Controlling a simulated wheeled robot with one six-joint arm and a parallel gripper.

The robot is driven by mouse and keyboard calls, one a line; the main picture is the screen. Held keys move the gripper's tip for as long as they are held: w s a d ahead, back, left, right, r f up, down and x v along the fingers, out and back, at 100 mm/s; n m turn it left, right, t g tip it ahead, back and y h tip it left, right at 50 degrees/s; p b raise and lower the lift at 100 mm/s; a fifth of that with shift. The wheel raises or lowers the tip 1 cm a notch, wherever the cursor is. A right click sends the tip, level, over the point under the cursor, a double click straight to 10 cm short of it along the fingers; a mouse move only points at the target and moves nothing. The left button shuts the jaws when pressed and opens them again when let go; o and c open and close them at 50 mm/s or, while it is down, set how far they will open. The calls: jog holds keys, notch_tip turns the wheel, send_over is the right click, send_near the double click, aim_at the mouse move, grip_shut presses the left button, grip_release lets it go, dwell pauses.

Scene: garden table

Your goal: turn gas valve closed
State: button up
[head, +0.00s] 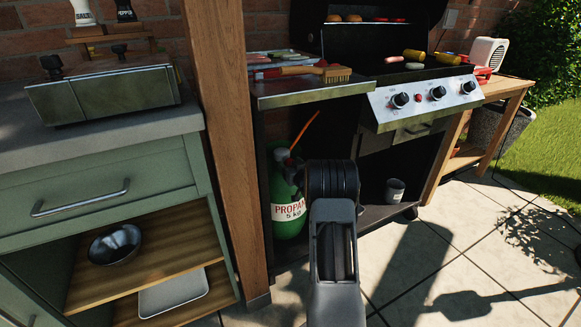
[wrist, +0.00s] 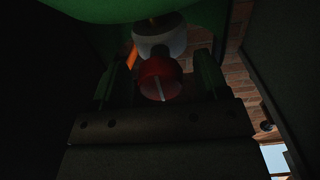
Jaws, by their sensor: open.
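The green propane tank (head: 290,222) stands in the grill cart's lower bay; it also fills the top of the wrist view (wrist: 100,12). The red valve knob (head: 282,155) sits at its top and shows in the wrist view (wrist: 172,88) with a pale line across it, slightly off the picture's vertical. A pale grey fitting (wrist: 160,42) lies just beyond the knob. My gripper (wrist: 162,78) is open, one finger on each side of the knob; I cannot tell whether they touch it. In the head view my arm hides the gripper.
An orange hose (head: 304,130) rises from the tank top. The cart's side shelf (head: 300,98) is close above, and a wooden post (head: 228,140) stands left. A grey cup (head: 395,190) stands on the cart's lower shelf to the right. The paving in front is free.

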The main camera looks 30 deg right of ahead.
jog(key=shift+c, duration=0.5)
jog(key=c, duration=0.8)
jog(key=shift+m+p, duration=0.3)
jog(key=m+p, duration=0.2)
jog(key=shift+r+m, duration=0.2)
jog(key=shift+m, duration=0.2)
jog(key=m+p, duration=0.2)
jog(key=m, duration=0.2)
jog(key=shift+m+p, duration=0.3)
jog(key=shift+p, duration=0.05)
jog(key=m+p, duration=0.2)
jog(key=m, duration=0.2)
jog(key=shift+f+m+p, duration=0.1)
jog(key=shift+m+p, duration=0.75)
jog(key=shift+m, duration=1.45)
